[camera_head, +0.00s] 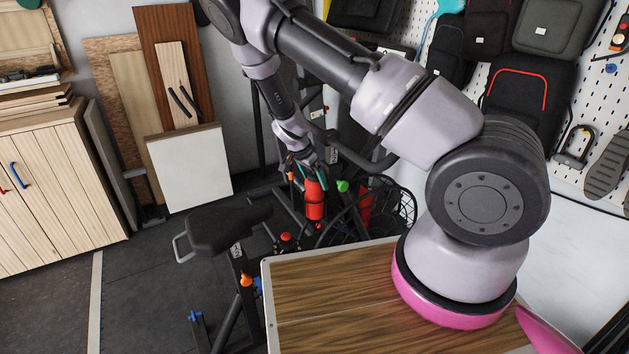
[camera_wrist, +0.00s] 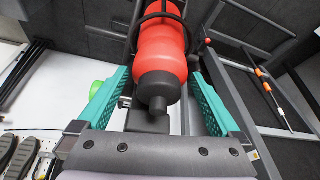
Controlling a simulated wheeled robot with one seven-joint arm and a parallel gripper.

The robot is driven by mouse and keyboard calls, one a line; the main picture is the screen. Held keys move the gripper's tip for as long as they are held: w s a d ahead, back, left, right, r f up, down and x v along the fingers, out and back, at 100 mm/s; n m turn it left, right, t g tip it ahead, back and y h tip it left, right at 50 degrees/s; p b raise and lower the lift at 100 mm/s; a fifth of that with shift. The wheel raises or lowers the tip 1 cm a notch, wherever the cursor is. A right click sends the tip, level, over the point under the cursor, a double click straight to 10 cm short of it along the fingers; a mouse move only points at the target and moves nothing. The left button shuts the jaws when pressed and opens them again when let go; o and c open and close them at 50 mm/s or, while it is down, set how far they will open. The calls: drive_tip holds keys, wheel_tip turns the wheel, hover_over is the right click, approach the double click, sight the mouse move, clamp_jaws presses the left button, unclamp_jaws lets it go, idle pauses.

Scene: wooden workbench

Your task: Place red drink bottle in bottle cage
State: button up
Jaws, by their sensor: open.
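The red drink bottle (camera_head: 315,203) shows below the end of my arm, against a dark metal frame. In the wrist view the bottle (camera_wrist: 162,55) has its black cap towards me and its body pointing away. My gripper (camera_head: 309,182) has teal fingers, one on each side of the bottle. In the wrist view my gripper (camera_wrist: 158,85) is open, with gaps between the fingers and the cap end.
A black seat (camera_head: 228,228) stands left of the bottle, and a wire basket (camera_head: 385,205) is to its right. The wooden workbench top (camera_head: 330,295) is clear in front. Bags hang on the pegboard (camera_head: 590,95) at right. Dark frame tubes (camera_wrist: 235,110) run close beside the right finger.

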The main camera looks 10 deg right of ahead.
drive_tip(key=v, duration=1.1)
drive_tip(key=s+d+r+n+y, duration=0.15)
drive_tip(key=s+r, duration=0.25)
drive_tip(key=r, duration=0.4)
drive_tip(key=s+d+r+n+y, duration=0.1)
drive_tip(key=s+d+r+y, duration=0.15)
drive_tip(key=r, duration=0.65)
drive_tip(key=s+d+r+n+y, duration=0.1)
drive_tip(key=s+r+y, duration=0.25)
drive_tip(key=r, duration=0.45)
drive_tip(key=s+d+r+n+t, duration=0.2)
drive_tip(key=s+r, duration=0.4)
drive_tip(key=s, duration=0.3)
drive_tip(key=s+d+r+n+t+h, duration=0.1)
drive_tip(key=s+d+r+n+t, duration=0.1)
drive_tip(key=s+r, duration=0.4)
drive_tip(key=s, duration=0.3)
drive_tip(key=shift+d+t, duration=0.3)
drive_tip(key=shift+t, duration=0.1)
drive_tip(key=shift+w+h, duration=0.1)
drive_tip(key=shift+h, duration=0.15)
